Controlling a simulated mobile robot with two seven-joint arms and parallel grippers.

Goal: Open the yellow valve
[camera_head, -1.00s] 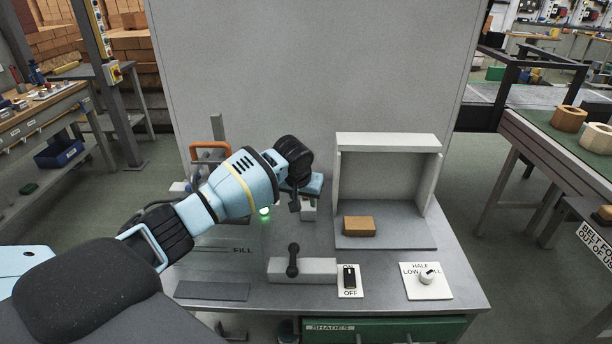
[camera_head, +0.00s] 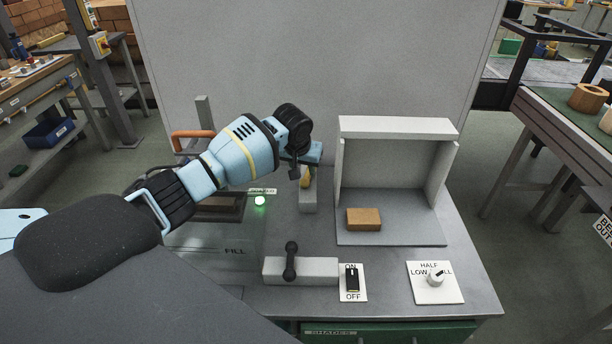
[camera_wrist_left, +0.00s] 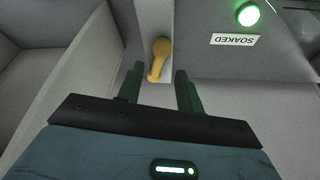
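The yellow valve (camera_wrist_left: 158,58) has a small yellow lever handle on a grey block and shows in the left wrist view just ahead of my fingertips. In the head view a bit of the yellow valve (camera_head: 306,177) shows beside my left gripper (camera_head: 302,172), which covers part of it. In the left wrist view my left gripper (camera_wrist_left: 160,88) is open, with the lower end of the handle between its green-dark fingertips. I see no firm grip on it. My right gripper is not in view.
A brown brick (camera_head: 364,219) lies in the open grey booth (camera_head: 398,126). A black-lever block (camera_head: 300,270), ON/OFF switch (camera_head: 352,282) and dial (camera_head: 435,280) stand in front.

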